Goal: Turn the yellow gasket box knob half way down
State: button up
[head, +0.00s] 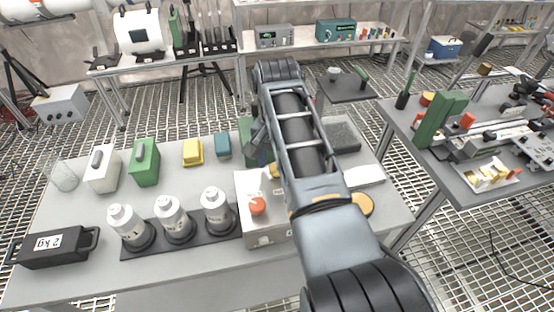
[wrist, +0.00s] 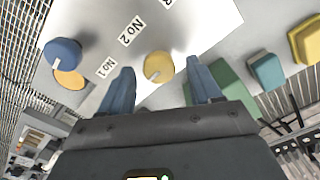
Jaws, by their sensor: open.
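My gripper (wrist: 162,82) is open, with one finger on each side of the knob and a gap to each. The knob lies slightly beyond the fingertips; I cannot tell the depth. A blue knob (wrist: 62,53) is to the left on the same face, near labels "No 1" and "No 2". In the head view the box (head: 262,238) shows an orange-red knob (head: 257,205); my arm hides most of the yellow knob and gripper.
White cylinders (head: 171,218) on a dark tray stand left of the box. A green block (head: 144,162), a yellow box (head: 193,152) and a teal box (head: 222,145) stand farther back. A round amber disc (head: 360,204) lies to the right. A side bench (head: 470,180) is crowded.

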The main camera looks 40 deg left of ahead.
jog(key=shift+r+b, duration=0.6)
jog(key=shift+r, duration=3.25)
